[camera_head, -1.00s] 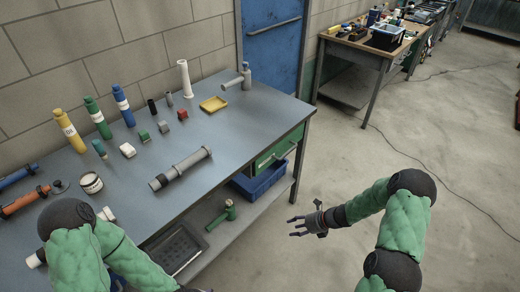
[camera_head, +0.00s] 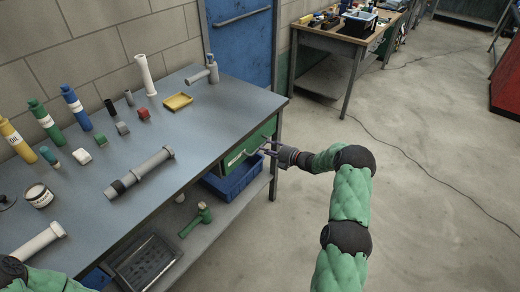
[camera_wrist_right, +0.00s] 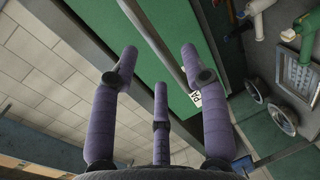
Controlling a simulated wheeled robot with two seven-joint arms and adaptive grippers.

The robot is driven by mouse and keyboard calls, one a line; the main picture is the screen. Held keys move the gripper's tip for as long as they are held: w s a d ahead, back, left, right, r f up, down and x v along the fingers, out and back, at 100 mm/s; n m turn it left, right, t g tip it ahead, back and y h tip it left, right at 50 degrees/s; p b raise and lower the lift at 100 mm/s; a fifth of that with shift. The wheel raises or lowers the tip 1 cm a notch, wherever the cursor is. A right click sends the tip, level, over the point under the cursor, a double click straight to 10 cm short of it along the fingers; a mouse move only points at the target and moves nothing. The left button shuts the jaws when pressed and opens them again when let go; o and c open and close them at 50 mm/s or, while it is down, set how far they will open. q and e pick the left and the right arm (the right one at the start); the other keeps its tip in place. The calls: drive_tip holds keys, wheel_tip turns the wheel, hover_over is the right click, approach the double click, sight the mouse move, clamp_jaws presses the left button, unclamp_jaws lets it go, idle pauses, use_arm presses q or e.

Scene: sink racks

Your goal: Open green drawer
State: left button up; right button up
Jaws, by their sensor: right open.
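The green drawer (camera_head: 248,147) sits under the right end of the workbench top, its front looking flush with the bench. It fills the upper middle of the right wrist view as a green panel (camera_wrist_right: 215,75). Its grey bar handle (camera_wrist_right: 166,40) runs diagonally there, near the fingertips. My right gripper (camera_head: 266,149) is at the drawer front, fingers pointing at it. In the right wrist view its three purple fingers (camera_wrist_right: 157,68) are spread, with the bar in front of the gap between them; contact cannot be told. My left gripper is out of view.
The blue bin (camera_head: 236,180) sits on the lower shelf just below the drawer. The bench leg (camera_head: 275,150) stands close by my right gripper. Bottles and pipes crowd the bench top (camera_head: 212,118).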

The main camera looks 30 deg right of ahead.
drive_tip(key=shift+b+x, duration=0.55)
drive_tip(key=shift+x, duration=1.6)
clamp_jaws()
